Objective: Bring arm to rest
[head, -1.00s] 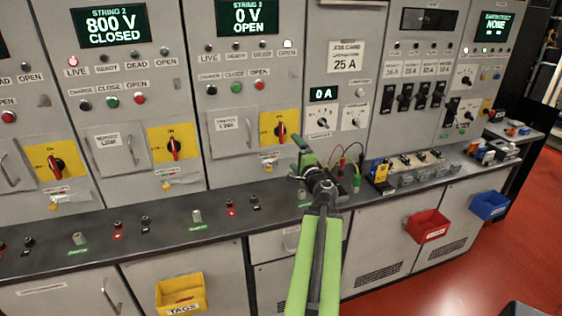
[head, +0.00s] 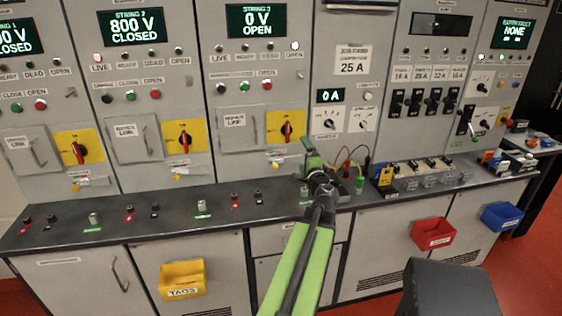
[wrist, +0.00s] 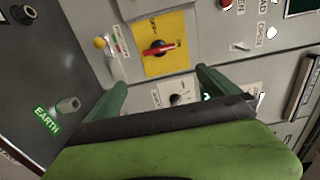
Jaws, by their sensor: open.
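My green arm reaches up from the bottom of the head view. My gripper (head: 310,160) is above the dark counter (head: 60,231), in front of the string 3 panel and left of the cable terminals. In the wrist view the two green fingers of my gripper (wrist: 160,92) stand wide apart with nothing between them. Past the fingers are a red rotary switch on a yellow plate (wrist: 160,47) and a small black knob (wrist: 178,98). A grey post by a green EARTH label (wrist: 46,120) stands at the left.
Upright cabinets with displays stand behind the counter. A yellow tags bin (head: 182,279), a red bin (head: 432,233) and a blue bin (head: 501,216) hang on its front. A yellow device (head: 384,176) and several small parts lie at the right. The red floor (head: 500,265) is open.

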